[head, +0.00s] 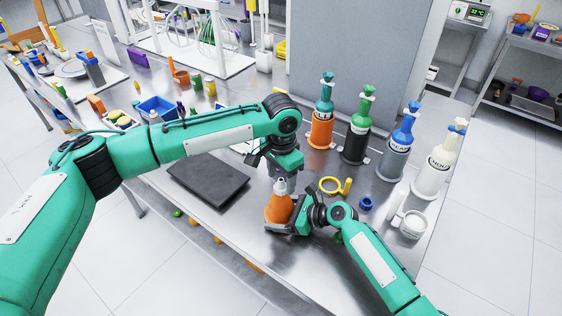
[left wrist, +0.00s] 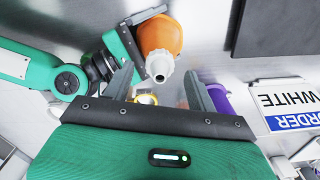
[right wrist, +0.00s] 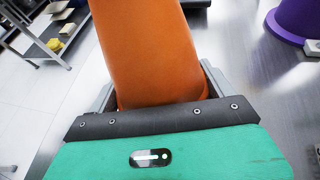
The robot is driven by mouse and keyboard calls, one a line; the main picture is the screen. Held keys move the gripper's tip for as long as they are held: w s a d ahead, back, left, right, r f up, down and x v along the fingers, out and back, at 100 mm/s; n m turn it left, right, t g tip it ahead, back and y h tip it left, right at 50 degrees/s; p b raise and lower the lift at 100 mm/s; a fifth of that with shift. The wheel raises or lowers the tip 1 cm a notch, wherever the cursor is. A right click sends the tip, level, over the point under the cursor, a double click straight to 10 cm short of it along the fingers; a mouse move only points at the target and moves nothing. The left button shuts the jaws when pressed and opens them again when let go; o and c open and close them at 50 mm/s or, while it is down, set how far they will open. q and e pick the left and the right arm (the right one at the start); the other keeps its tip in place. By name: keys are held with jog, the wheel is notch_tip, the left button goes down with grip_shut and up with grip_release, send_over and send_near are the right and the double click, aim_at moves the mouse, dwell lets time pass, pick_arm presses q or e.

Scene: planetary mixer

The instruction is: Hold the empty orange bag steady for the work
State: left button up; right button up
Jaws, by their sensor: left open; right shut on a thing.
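The orange bag (head: 278,208) stands near the table's front edge with its pale nozzle tip (head: 281,186) pointing up. My right gripper (head: 286,227) is shut on the bag low down. In the right wrist view the orange bag (right wrist: 145,50) fills the space between the fingers. My left gripper (head: 282,172) is open just above the nozzle. In the left wrist view the orange bag (left wrist: 160,35) and its white nozzle (left wrist: 160,68) show near the open fingers, with nothing gripped. I cannot tell from outside whether the bag is empty.
A dark flat plate (head: 208,180) lies left of the bag. A yellow ring with a handle (head: 335,187), a blue ring (head: 366,203) and a white tub (head: 412,224) lie to the right. Several labelled bags stand behind, including a black one (head: 356,143). My left arm spans the table.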

pick_arm(q)
jog(key=shift+f, duration=1.2)
jog(key=c, duration=1.2)
jog(key=m, duration=0.5)
jog(key=shift+m, duration=0.4)
jog(key=m, duration=0.5)
jog(key=shift+m, duration=0.3)
